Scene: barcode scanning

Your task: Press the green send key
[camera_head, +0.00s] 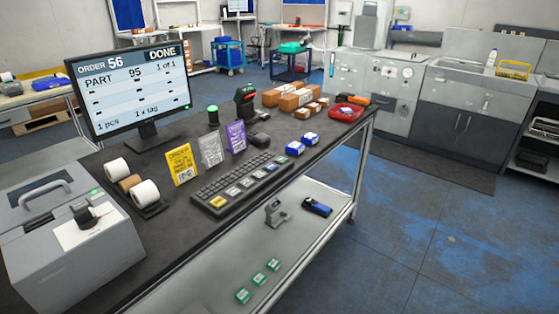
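A black keyboard (241,184) lies along the front edge of the dark worktop, with several larger pale-labelled keys on its front side. I cannot make out a green key on it at this size. A small black post with a green top (213,115) stands behind the cards. A monitor (134,90) at the left reads "ORDER 56", "DONE", "PART 95", "1 of 1", "1 pcs" and "1 x tag". Neither of my grippers is in view.
Yellow (181,165), grey (211,148) and purple (236,137) cards stand behind the keyboard. A scanner (245,101), cartons (291,98), blue boxes (309,139) and a red tray (346,113) lie beyond. A grey printer (60,240) and label rolls (146,193) are left.

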